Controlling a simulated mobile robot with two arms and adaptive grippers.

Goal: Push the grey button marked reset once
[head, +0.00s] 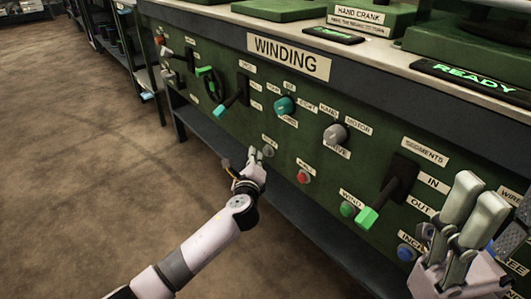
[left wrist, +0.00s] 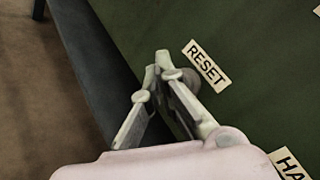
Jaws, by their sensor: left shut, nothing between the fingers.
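The grey reset button (head: 268,151) sits on the green front panel, just below its small label (head: 269,140). In the left wrist view the RESET label (left wrist: 207,65) is readable, and the button (left wrist: 190,80) is partly hidden behind my fingers. My left gripper (head: 253,154) is shut and empty, its fingertips just left of the button in the head view. In the wrist view the fingertips (left wrist: 163,65) overlap the button's left side. I cannot tell whether they touch it. My right gripper (head: 475,205) is at the lower right of the head view, its jaw gap unclear.
A red button (head: 303,177), a green button (head: 347,209) and a blue button (head: 406,252) lie to the right on the panel. A green-tipped lever (head: 385,196) sticks out there. Knobs (head: 284,106) sit above. A dark lower ledge (head: 310,215) runs below; the floor is clear.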

